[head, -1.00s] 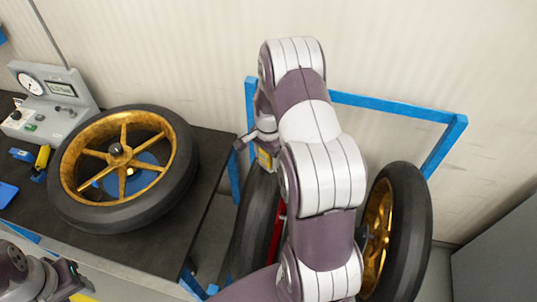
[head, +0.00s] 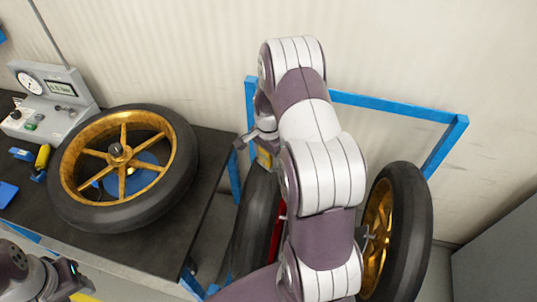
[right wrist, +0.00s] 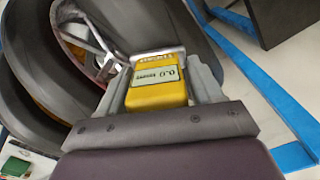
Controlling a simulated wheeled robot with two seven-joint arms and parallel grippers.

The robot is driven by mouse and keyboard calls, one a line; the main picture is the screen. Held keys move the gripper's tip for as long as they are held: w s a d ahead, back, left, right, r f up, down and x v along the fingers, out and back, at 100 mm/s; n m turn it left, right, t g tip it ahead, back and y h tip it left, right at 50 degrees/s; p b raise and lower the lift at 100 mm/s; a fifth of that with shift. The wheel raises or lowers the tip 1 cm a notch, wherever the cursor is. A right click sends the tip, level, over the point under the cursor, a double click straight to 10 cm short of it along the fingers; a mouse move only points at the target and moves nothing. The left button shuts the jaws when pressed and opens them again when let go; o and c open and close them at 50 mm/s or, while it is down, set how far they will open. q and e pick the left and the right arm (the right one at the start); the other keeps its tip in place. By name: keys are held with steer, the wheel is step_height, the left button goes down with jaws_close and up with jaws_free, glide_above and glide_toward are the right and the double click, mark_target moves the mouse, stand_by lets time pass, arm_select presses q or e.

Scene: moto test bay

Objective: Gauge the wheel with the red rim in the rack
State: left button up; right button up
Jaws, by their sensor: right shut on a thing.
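The wheel with the red rim stands upright in the blue rack; in the head view its dark tyre (head: 254,225) and a strip of red rim (head: 278,232) show left of my right arm, which hides the rest. My right gripper (head: 264,143) is at the top of this tyre, shut on a yellow gauge (head: 264,159). In the right wrist view the gauge (right wrist: 158,88) sits between the fingers, its display seeming to read 0.0, its far end at the tyre (right wrist: 135,25); contact is hard to tell. My left gripper (head: 75,277) is at the lower left, its jaws unclear.
A gold-rimmed wheel (head: 408,230) stands at the rack's right side. The blue rack frame (head: 390,106) rises behind. On the dark bench (head: 212,160) lie another gold-rimmed wheel (head: 172,200) and a grey instrument box (head: 55,105). A grey cabinet (head: 500,250) stands at right.

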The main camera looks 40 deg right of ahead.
steer(key=shift+s+a, duration=0.1)
steer(key=shift+f+b, duration=0.6)
steer(key=shift+f, duration=0.15)
stand_by(0.8)
steer(key=shift+f, duration=0.1)
stand_by(1.4)
step_height(320, 180, up, 2)
steer(key=shift+p, duration=0.85)
steer(key=shift+r+p, duration=1.55)
steer(key=shift+r, duration=0.55)
